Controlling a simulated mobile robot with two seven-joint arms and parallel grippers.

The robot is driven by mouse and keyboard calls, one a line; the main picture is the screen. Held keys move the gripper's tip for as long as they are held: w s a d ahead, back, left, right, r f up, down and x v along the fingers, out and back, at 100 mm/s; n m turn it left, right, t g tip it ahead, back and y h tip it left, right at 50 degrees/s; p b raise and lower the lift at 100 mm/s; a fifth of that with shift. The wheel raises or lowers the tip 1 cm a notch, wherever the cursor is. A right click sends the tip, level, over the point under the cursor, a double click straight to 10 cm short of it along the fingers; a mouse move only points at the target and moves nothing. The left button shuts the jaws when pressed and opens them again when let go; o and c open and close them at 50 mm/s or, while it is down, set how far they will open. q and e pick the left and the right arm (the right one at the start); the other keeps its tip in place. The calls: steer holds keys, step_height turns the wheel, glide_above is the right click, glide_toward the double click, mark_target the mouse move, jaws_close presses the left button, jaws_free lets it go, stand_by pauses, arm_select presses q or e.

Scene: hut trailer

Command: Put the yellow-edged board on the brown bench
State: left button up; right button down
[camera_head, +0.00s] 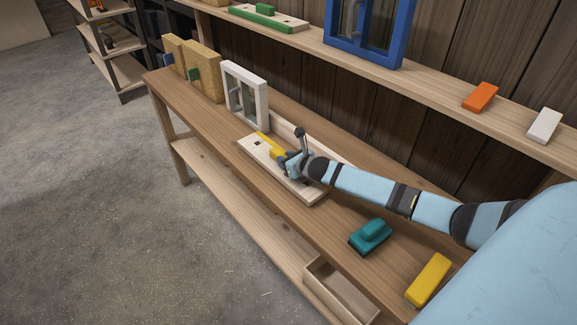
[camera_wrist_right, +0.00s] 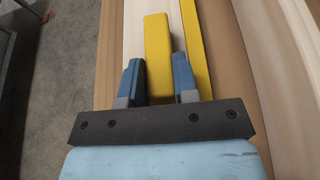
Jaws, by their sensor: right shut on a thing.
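The yellow-edged board (camera_head: 312,193) is a long pale wooden board with a yellow handle block. It lies flat along the top of the brown bench (camera_head: 222,131); I cannot tell whether it touches the bench all along. In the right wrist view the board (camera_wrist_right: 139,22) has a yellow edge to the right of the yellow handle (camera_wrist_right: 157,45). My right gripper (camera_head: 282,160) is over the board, with its two blue fingers (camera_wrist_right: 158,80) shut on the handle, one on each side. The gripper hides part of the board. My left gripper is not in view.
A white window frame (camera_head: 245,96) and tan panels (camera_head: 202,72) stand at the bench's far end. A teal tool (camera_head: 370,236) and a yellow block (camera_head: 430,279) lie nearer. A wall shelf (camera_head: 430,84) holds a blue frame (camera_head: 368,30), an orange block and a white block.

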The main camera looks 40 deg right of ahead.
steer(key=shift+w+d+f, duration=0.1)
steer(key=shift+f, duration=0.35)
steer(key=shift+r, duration=0.1)
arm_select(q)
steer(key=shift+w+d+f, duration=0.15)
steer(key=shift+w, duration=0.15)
arm_select(e)
steer(key=c, duration=0.9)
jaws_free()
steer(key=shift+f, duration=0.2)
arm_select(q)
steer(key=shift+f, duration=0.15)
arm_select(e)
steer(key=shift+r, duration=0.1)
